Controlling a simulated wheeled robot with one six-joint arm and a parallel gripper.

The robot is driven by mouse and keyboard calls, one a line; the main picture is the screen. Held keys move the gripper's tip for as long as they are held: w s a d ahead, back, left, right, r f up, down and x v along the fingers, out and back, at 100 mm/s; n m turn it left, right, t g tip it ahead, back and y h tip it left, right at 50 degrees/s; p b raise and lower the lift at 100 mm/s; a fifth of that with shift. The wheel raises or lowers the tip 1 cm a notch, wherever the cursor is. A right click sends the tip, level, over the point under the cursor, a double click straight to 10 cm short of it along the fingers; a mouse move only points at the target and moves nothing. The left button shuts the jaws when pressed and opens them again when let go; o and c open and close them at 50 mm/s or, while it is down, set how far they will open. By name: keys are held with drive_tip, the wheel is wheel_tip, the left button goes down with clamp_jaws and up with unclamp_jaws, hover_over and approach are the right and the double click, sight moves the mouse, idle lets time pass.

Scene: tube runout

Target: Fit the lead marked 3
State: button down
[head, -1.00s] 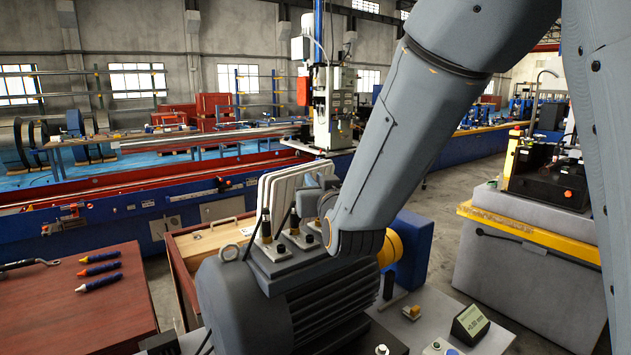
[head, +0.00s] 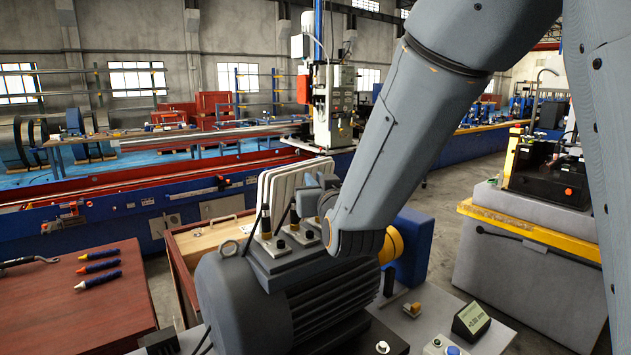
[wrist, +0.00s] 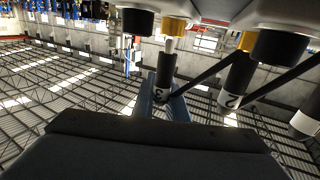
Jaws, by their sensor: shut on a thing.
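My gripper (wrist: 160,105) is shut on the lead marked 3 (wrist: 165,75), a black sleeve with a white numbered band. The lead's pale tip is close to a brass-coloured fitting (wrist: 173,26) in the wrist view; I cannot tell whether it is seated. The lead marked 2 (wrist: 232,88) is beside it, at another brass-coloured fitting (wrist: 246,41). In the head view my gripper (head: 315,200) is at the terminal block (head: 282,258) on top of the grey motor (head: 245,295). My wrist hides part of the block and the held lead.
A third banded lead (wrist: 306,122) is at the wrist view's right edge. Pale looped panels (head: 285,185) stand behind the block. A wooden tray (head: 205,238) is behind the motor, a small display (head: 471,319) at right.

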drive_tip(key=shift+f+b, duration=0.6)
drive_tip(key=shift+f, duration=0.1)
drive_tip(key=c, duration=1.7)
unclamp_jaws()
drive_tip(key=shift+s, duration=0.1)
drive_tip(key=b+v, duration=0.2)
drive_tip(key=v, duration=0.3)
drive_tip(key=shift+s, duration=0.1)
drive_tip(key=shift+s+d+f+b, duration=0.1)
drive_tip(key=shift+s+b, duration=0.25)
drive_tip(key=shift+b, duration=0.65)
drive_tip(key=shift+b+v, duration=0.85)
drive_tip(key=shift+b, duration=0.3)
drive_tip(key=shift+s, duration=0.1)
